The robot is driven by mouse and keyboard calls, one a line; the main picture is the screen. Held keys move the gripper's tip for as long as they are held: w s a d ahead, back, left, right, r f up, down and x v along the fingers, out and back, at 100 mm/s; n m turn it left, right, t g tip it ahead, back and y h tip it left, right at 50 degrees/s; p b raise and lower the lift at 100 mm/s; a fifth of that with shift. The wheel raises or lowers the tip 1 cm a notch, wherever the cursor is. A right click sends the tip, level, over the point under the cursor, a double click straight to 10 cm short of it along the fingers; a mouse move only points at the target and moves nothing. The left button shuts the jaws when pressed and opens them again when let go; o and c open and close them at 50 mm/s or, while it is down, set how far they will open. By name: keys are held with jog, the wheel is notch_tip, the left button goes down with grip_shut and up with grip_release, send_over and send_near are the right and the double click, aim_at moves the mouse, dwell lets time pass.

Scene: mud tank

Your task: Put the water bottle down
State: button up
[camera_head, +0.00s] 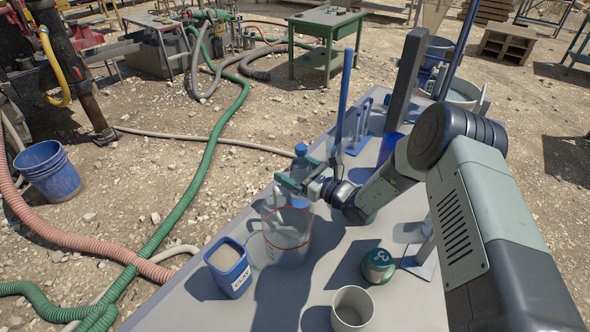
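The water bottle (301,169), a translucent blue bottle with a blue cap, is upright near the left edge of the grey table (330,285). My gripper (300,183) reaches in from the right, with its fingers around the bottle's body. It appears shut on the bottle. The bottle's lower part is partly hidden by the fingers and by a clear container (287,238) with a red rim line in front of it. I cannot tell whether the bottle's base touches the table or hangs above it.
A blue box of clay (230,268), a pale cup (351,309) and a green-lidded can (378,265) stand on the near table. Blue upright tools (357,130) stand behind the gripper. Bare tabletop lies between the clear container and the can.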

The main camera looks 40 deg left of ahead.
aim_at(305, 154)
jog(key=shift+r, duration=0.15)
jog(key=d, duration=0.1)
jog(key=d+r, duration=0.1)
jog(key=d, duration=0.1)
jog(key=shift+s, duration=0.1)
notch_tip(305, 154, up, 6)
dwell(0.3)
